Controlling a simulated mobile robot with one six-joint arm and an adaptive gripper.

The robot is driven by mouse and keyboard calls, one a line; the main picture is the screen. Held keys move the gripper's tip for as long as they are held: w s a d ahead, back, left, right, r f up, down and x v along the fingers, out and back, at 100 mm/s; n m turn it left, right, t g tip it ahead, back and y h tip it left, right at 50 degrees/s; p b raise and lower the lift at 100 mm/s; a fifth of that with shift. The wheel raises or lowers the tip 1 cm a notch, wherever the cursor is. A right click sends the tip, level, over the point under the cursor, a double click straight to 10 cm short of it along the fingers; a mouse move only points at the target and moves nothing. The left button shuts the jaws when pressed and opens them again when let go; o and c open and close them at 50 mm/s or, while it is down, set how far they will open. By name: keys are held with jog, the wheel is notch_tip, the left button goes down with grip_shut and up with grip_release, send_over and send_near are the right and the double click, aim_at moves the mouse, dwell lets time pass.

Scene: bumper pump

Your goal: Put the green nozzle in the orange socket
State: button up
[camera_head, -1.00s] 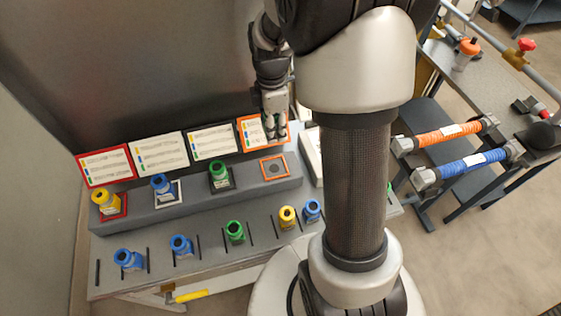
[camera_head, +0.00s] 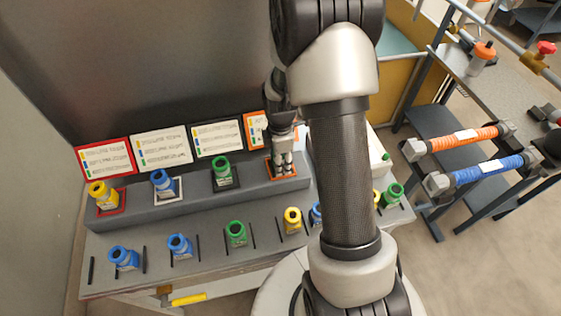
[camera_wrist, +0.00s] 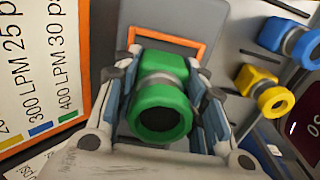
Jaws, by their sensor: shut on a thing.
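My gripper (camera_head: 283,163) is at the orange socket (camera_head: 296,172) at the right end of the raised grey ledge. In the wrist view, my gripper (camera_wrist: 165,112) is shut on a green nozzle (camera_wrist: 160,108), with a finger on either side. The nozzle's round open end faces the camera. The orange border of the socket (camera_wrist: 204,48) shows behind the nozzle. The nozzle and fingers hide the socket's hole, so I cannot tell whether the nozzle's far end is in it or just above it.
Yellow (camera_head: 103,194), blue (camera_head: 163,182) and green (camera_head: 222,170) nozzles stand in the red, white and black sockets. Several loose nozzles stand on the lower shelf, including a green one (camera_head: 236,233). An orange-bordered sign (camera_head: 256,130) stands close behind my gripper.

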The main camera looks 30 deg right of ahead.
jog(key=shift+r, duration=0.1)
jog(key=o, duration=0.8)
jog(key=shift+f, duration=0.2)
jog(key=o, duration=0.4)
jog(key=shift+o, duration=0.2)
